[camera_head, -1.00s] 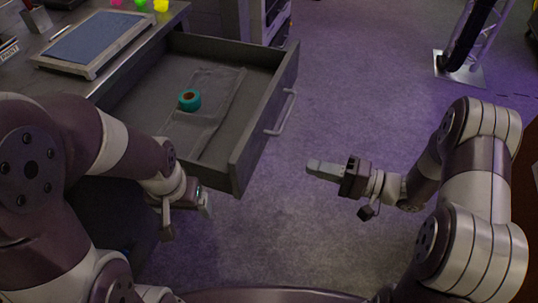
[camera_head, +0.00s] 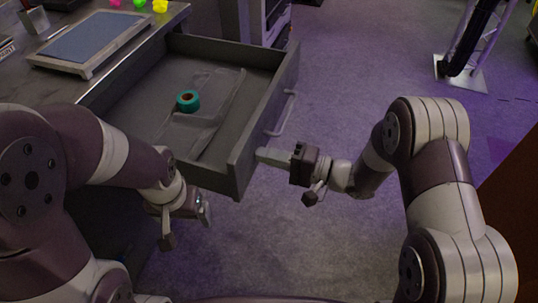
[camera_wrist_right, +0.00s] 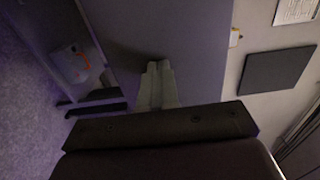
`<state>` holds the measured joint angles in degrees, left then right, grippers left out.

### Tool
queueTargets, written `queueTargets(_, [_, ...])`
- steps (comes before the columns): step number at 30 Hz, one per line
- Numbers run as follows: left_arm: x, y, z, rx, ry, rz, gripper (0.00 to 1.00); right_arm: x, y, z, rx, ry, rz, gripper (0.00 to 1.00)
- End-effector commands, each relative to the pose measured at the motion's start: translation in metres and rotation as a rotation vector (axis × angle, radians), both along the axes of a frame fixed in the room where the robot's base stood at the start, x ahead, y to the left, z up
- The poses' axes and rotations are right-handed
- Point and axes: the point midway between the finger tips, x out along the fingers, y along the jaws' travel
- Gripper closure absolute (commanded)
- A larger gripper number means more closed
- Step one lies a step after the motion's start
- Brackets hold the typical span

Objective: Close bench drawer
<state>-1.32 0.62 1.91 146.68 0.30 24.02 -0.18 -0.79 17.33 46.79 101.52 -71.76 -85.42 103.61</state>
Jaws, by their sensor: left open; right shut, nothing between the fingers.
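The bench drawer (camera_head: 150,105) is pulled far out from the bench in the head view. Its front panel (camera_head: 266,120) faces right and carries a bar handle (camera_head: 281,114). A teal tape roll (camera_head: 188,101) lies inside on a grey, sheet-like piece. My right gripper (camera_head: 262,155) is shut and empty, its tips at or very near the near end of the drawer front; contact cannot be told. In the right wrist view its closed fingers (camera_wrist_right: 156,88) point at a dark flat surface. My left gripper (camera_head: 204,210) is open and empty, low beside the drawer's near side.
A framed blue-grey panel (camera_head: 94,40) lies on the bench top, with small coloured items (camera_head: 140,4) behind it. A truss stand on a metal base plate (camera_head: 461,74) is at the upper right.

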Motion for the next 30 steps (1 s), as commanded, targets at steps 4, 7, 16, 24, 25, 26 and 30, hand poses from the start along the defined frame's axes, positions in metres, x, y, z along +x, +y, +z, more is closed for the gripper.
queueTargets(4, [0.000, 0.000, 0.002, 0.000, 0.000, 0.000, 0.11, 0.001, 0.003, 0.000, 0.000, 0.001, 0.000, 1.00])
queueTargets(7, [0.000, 0.000, 0.005, 0.000, 0.000, 0.000, 0.11, 0.003, 0.011, 0.001, 0.000, 0.001, 0.003, 1.00])
queueTargets(16, [0.000, 0.000, 0.024, 0.000, 0.000, 0.000, 0.11, 0.020, 0.068, 0.003, 0.000, 0.000, 0.006, 1.00])
queueTargets(24, [0.000, 0.000, 0.031, 0.000, 0.000, 0.000, 0.11, 0.041, 0.129, 0.001, 0.001, -0.001, 0.004, 1.00])
queueTargets(25, [0.000, 0.000, 0.031, 0.000, 0.000, 0.000, 0.11, 0.042, 0.134, 0.000, 0.001, -0.001, 0.003, 1.00])
queueTargets(26, [0.000, 0.000, 0.031, 0.000, 0.000, 0.000, 0.11, 0.044, 0.140, 0.000, 0.001, -0.001, 0.003, 1.00])
queueTargets(30, [0.000, 0.000, 0.031, 0.000, 0.000, 0.000, 0.11, 0.052, 0.161, -0.001, 0.000, 0.000, 0.002, 1.00])
